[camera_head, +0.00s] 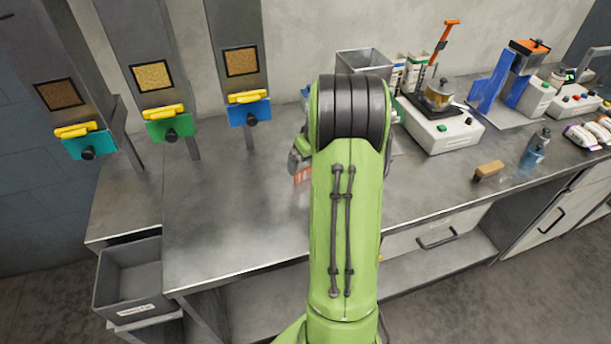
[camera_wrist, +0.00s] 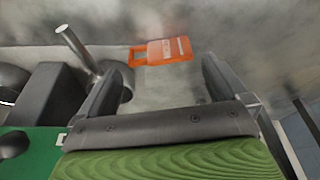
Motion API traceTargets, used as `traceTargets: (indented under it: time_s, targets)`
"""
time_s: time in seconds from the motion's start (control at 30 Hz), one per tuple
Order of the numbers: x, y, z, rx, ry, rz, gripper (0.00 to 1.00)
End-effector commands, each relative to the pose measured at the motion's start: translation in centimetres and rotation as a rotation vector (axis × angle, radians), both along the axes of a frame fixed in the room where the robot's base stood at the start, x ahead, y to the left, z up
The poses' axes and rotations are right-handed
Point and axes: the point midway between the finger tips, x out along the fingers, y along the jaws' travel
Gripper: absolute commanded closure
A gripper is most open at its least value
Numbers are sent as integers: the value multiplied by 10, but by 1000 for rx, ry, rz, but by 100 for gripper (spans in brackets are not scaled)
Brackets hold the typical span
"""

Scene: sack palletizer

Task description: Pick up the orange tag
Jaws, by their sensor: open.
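The orange tag (camera_wrist: 163,51) lies on the metal counter in the wrist view, just beyond my gripper's fingertips. In the head view a small part of the orange tag (camera_head: 302,175) shows at the left of my arm; the rest is hidden. My gripper (camera_wrist: 160,88) is open and empty, with one finger to each side and the tag ahead of the gap. In the head view my gripper (camera_head: 300,160) is mostly hidden behind my green arm.
A metal peg (camera_wrist: 76,45) stands left of the tag in the wrist view. Dispensers with green (camera_head: 170,128) and blue (camera_head: 249,113) spouts stand at the back left. A grey bin (camera_head: 130,280) hangs at the counter's left end. A hotplate (camera_head: 440,130) and a tan block (camera_head: 489,171) are to the right.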

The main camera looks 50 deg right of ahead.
Motion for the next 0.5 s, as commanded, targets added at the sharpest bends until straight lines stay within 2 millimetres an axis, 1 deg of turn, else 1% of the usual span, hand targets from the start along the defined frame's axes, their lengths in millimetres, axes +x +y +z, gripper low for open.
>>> traceTargets:
  time_s: [0.03,0.1,0.2,0.27,0.4,0.43,0.5]
  targets:
    - [2,0,-10,3,2,1,0]
    - [6,-1,-24,4,3,2,0]
    - [11,-2,-41,3,2,2,0]
    - [13,-3,-43,0,1,1,0]
    - [13,-3,-42,0,0,0,0]
    - [13,-3,-42,0,0,0,2]
    - [13,-3,-42,0,0,0,12]
